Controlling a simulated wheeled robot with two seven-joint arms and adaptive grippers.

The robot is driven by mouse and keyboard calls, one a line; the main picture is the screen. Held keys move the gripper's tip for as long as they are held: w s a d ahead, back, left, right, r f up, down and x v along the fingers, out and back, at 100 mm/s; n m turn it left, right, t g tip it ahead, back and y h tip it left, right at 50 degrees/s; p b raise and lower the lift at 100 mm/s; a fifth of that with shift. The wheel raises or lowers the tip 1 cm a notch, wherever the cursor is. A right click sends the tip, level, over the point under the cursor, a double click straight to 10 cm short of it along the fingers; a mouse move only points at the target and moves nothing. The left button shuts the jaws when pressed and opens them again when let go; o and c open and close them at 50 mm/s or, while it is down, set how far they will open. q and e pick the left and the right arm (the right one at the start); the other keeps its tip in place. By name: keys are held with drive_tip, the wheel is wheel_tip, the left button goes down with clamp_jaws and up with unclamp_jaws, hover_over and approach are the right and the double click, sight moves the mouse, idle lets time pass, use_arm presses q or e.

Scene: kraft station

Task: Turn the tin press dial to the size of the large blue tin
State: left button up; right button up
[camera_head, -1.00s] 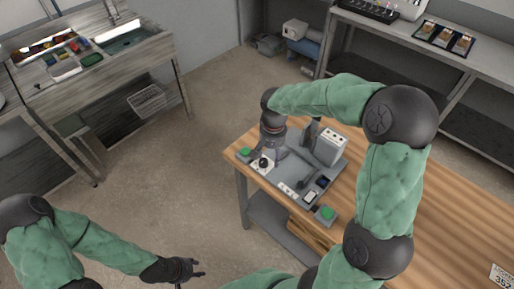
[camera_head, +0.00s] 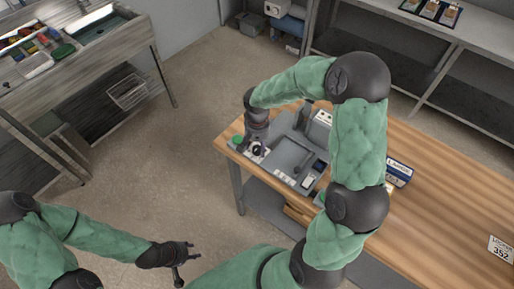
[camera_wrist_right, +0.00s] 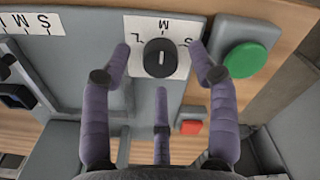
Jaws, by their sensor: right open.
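The tin press (camera_head: 290,150) sits on the wooden table. The knob's white mark looks vertical there, toward M. My right gripper (camera_wrist_right: 162,60) is open, with purple fingers on both sides of the knob and a third finger below; I cannot tell whether they touch it. In the head view it reaches down over the dial (camera_head: 256,149). My left gripper (camera_head: 188,262) is open and empty, away from the table. I cannot make out a large blue tin.
A green button (camera_wrist_right: 245,60) is right of the dial in the wrist view, and a red button (camera_wrist_right: 191,127) is below it. Another S M L scale (camera_wrist_right: 30,22) is at the left.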

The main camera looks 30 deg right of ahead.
drive_tip(key=shift+f, duration=0.75)
drive_tip(key=c, duration=1.2)
drive_tip(key=shift+o, duration=0.2)
drive_tip(key=n+p, duration=0.1)
drive_tip(key=n, duration=0.4)
drive_tip(key=shift+n+p, duration=0.3)
drive_tip(key=shift+n, duration=0.1)
drive_tip(key=n+p, duration=0.2)
drive_tip(key=n, duration=0.3)
drive_tip(key=shift+n, duration=0.7)
